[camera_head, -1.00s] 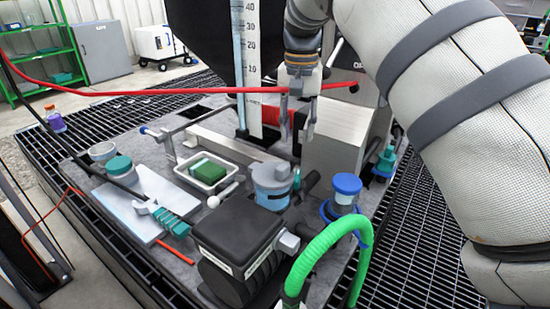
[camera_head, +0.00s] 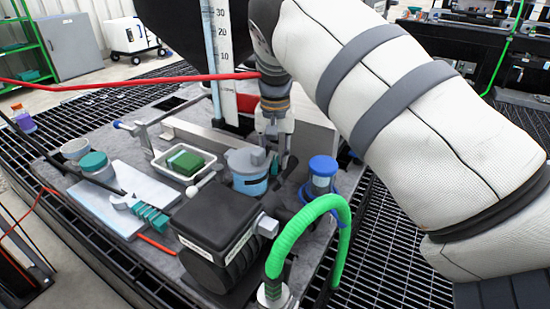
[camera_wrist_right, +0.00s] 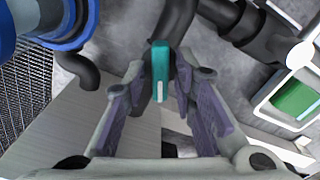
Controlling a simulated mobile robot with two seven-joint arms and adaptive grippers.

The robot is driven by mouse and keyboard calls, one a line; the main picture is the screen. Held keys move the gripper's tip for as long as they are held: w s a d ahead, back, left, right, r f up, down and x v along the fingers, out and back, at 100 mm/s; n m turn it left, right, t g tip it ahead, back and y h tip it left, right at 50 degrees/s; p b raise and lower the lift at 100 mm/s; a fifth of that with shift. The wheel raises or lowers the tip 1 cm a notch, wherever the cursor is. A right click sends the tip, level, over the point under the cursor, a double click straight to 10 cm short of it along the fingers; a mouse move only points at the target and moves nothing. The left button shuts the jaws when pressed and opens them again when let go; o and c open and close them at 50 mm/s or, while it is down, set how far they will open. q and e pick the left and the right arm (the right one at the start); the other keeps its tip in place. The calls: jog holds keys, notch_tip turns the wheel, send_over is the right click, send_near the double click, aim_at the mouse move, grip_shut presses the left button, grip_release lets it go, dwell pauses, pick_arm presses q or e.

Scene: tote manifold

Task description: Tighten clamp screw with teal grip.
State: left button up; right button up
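The teal grip of the clamp screw (camera_wrist_right: 160,66) stands between the fingertips of my right gripper (camera_wrist_right: 160,75) in the right wrist view, with a small gap on each side. That gripper is open and points down at a dark curved pipe. In the head view my right gripper (camera_head: 273,140) is just behind and right of the blue canister (camera_head: 250,172). My left gripper is not in view.
A blue-capped jar (camera_head: 322,172) stands right of my right gripper. A black motor (camera_head: 215,215) and green hose (camera_head: 300,215) are in front. A white tray (camera_head: 158,163) with a green block is to the left. A red hose (camera_head: 130,86) runs across behind.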

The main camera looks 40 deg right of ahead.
grip_shut()
jog(key=shift+m, duration=0.3)
jog(key=m, duration=0.5)
jog(key=shift+p, duration=0.3)
jog(key=m, duration=1.7)
jog(key=shift+b, duration=0.3)
jog(key=shift+m, duration=0.3)
